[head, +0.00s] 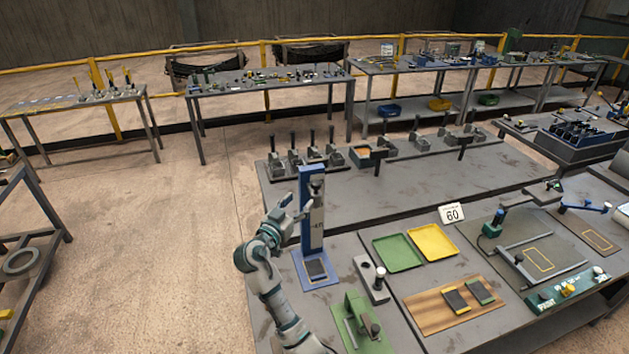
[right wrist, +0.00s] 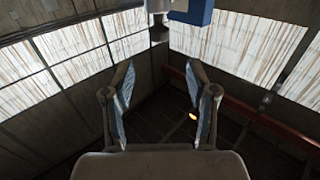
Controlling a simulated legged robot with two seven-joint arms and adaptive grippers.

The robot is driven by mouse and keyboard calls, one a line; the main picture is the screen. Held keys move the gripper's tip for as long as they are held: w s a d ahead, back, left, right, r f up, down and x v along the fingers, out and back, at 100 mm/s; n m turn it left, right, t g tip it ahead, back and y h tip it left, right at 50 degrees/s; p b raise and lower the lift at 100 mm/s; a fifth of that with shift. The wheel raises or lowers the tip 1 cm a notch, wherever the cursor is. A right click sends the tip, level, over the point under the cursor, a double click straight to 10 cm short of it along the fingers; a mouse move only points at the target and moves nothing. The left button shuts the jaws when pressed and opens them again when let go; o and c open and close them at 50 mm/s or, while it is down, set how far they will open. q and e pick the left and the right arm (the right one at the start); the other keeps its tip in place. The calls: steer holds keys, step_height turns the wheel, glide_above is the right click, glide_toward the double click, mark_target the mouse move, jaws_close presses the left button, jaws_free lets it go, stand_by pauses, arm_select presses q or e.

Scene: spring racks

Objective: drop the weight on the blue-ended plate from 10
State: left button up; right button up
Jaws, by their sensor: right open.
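A blue drop stand (head: 312,225) with a pale scale strip rises from a blue base at the front bench's left. A grey and dark weight (head: 317,184) hangs near its top. A dark plate (head: 317,268) lies on the base; its end colour is too small to tell. My right gripper (head: 299,205) is open and empty, close to the column's left side below the weight. In the right wrist view, the spread fingers (right wrist: 160,75) point up, with the stand's blue part (right wrist: 193,12) beyond them. My left gripper is out of view.
Two plates, yellow-ended (head: 457,300) and green-ended (head: 481,291), lie on a wooden board (head: 430,317). Behind it are a green tray (head: 398,253), a yellow tray (head: 432,242) and a "60" sign (head: 452,214). A green fixture (head: 360,325) and grey block (head: 371,282) stand near the column.

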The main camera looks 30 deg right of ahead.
mark_target(314, 186)
steer(key=p+x, duration=0.2)
steer(key=x, duration=0.8)
steer(key=shift+d, duration=0.2)
steer(key=shift+w+d, duration=0.1)
steer(key=shift+w, duration=0.1)
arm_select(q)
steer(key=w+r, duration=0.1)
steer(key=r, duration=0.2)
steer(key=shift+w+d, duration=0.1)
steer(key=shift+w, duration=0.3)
arm_select(e)
steer(key=shift+w, duration=0.1)
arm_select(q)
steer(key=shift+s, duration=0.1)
arm_select(e)
jaws_close()
